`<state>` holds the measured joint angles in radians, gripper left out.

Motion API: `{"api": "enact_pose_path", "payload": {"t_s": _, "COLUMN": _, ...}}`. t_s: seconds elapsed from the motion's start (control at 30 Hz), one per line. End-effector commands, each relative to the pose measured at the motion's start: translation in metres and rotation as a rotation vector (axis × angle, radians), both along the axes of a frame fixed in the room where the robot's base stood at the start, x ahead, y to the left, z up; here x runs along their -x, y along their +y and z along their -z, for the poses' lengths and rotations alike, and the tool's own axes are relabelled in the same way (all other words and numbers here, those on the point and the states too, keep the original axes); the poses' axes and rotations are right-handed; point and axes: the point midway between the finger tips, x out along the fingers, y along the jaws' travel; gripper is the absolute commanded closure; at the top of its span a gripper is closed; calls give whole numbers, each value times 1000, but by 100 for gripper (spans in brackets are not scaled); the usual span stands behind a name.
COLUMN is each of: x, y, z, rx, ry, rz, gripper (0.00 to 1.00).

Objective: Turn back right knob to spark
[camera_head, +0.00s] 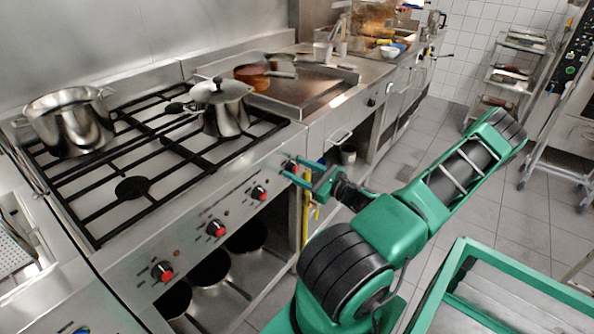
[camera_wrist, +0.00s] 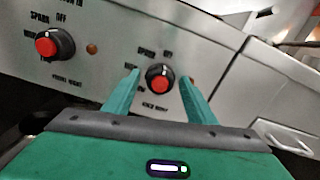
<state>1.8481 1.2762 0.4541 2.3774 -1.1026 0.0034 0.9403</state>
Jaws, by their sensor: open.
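The back right knob (camera_wrist: 160,78) is a black knob with a red face on the steel stove front. Text around it includes OFF above and a blurred label below that seems to read back right. My gripper (camera_wrist: 159,84) is open, with one green finger on each side of this knob in the wrist view. Gaps show between the fingers and the knob; I cannot tell how deep the fingers reach around it. In the head view the knob (camera_head: 290,166) is partly hidden by my gripper (camera_head: 294,172), at the right end of the knob row.
The neighbouring knob (camera_wrist: 47,43) is to the left, with its label and a small orange light (camera_wrist: 91,48) nearby. A large pot (camera_head: 68,122) and a lidded pot (camera_head: 220,106) stand on the burners. A green-framed cart (camera_head: 447,285) is at the lower right.

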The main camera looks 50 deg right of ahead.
Motion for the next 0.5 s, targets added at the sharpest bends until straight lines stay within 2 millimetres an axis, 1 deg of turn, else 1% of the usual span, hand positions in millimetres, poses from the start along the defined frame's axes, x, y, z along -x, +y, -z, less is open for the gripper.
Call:
{"api": "enact_pose_path", "payload": {"t_s": 0.07, "x": 0, "y": 0, "z": 0, "rx": 0, "ry": 0, "rz": 0, "gripper": 49}}
{"api": "enact_pose_path", "payload": {"t_s": 0.1, "x": 0, "y": 0, "z": 0, "rx": 0, "ry": 0, "rz": 0, "gripper": 59}}
{"api": "enact_pose_path", "payload": {"t_s": 0.17, "x": 0, "y": 0, "z": 0, "rx": 0, "ry": 0, "rz": 0, "gripper": 73}}
{"api": "enact_pose_path", "payload": {"t_s": 0.2, "x": 0, "y": 0, "z": 0, "rx": 0, "ry": 0, "rz": 0, "gripper": 83}}
{"api": "enact_pose_path", "payload": {"t_s": 0.23, "x": 0, "y": 0, "z": 0, "rx": 0, "ry": 0, "rz": 0, "gripper": 90}}
{"api": "enact_pose_path", "payload": {"t_s": 0.27, "x": 0, "y": 0, "z": 0, "rx": 0, "ry": 0, "rz": 0, "gripper": 90}}
{"api": "enact_pose_path", "payload": {"t_s": 0.3, "x": 0, "y": -9, "z": 0, "rx": 7, "ry": 1, "rz": 0, "gripper": 90}}
{"api": "enact_pose_path", "payload": {"t_s": 0.37, "x": 0, "y": -4, "z": 0, "rx": 2, "ry": 0, "rz": 0, "gripper": 90}}
{"api": "enact_pose_path", "payload": {"t_s": 0.5, "x": 1, "y": -2, "z": 0, "rx": 19, "ry": -1, "rz": 3, "gripper": 90}}
